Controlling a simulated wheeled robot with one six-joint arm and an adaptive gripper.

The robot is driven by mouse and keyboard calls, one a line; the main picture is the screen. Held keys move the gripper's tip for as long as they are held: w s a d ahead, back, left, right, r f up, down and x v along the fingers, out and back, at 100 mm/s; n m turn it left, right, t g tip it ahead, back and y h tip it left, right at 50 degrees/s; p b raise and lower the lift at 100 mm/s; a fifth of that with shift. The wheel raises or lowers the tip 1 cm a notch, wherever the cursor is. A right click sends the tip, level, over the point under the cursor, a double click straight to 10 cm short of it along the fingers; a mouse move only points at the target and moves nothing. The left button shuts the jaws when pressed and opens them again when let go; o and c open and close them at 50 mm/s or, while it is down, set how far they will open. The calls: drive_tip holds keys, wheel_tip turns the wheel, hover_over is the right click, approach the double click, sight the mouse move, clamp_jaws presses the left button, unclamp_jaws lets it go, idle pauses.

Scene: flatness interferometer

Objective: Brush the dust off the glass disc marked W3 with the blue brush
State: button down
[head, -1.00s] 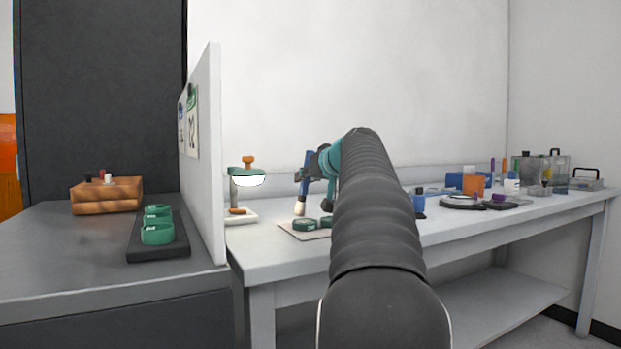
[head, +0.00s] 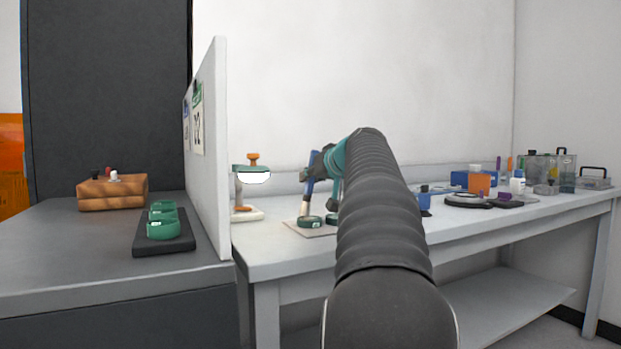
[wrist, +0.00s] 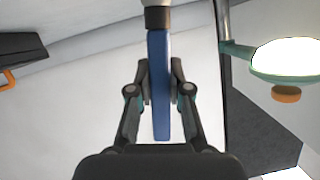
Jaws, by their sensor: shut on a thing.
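My gripper (head: 312,177) is shut on the blue brush (head: 308,190). Its blue handle (wrist: 160,110) stands between the fingers in the wrist view, with the dark ferrule towards the top edge. In the head view the brush is slightly tilted, pale bristles down. The bristles are at the left green-rimmed disc (head: 310,223) on a pale mat (head: 308,232); I cannot tell whether they touch it. A second green-rimmed disc (head: 332,220) is partly hidden by my arm. No W3 mark is readable on either disc.
A green-topped lamp (head: 252,170) stands left of the mat. Several items, including an orange box (head: 479,184), crowd the bench's right.

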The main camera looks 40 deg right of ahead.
drive_tip(key=shift+f, duration=0.25)
drive_tip(key=shift+s+d+b, duration=0.6)
drive_tip(key=shift+s+d, duration=0.35)
drive_tip(key=shift+s, duration=0.1)
idle(0.6)
drive_tip(key=shift+r, duration=0.2)
drive_tip(key=shift+r+p, duration=0.4)
drive_tip(key=shift+p, duration=0.05)
idle(0.4)
drive_tip(key=shift+w+a, duration=0.95)
drive_tip(key=shift+w, duration=0.1)
drive_tip(key=shift+f+b, duration=0.4)
drive_tip(key=shift+f, duration=0.15)
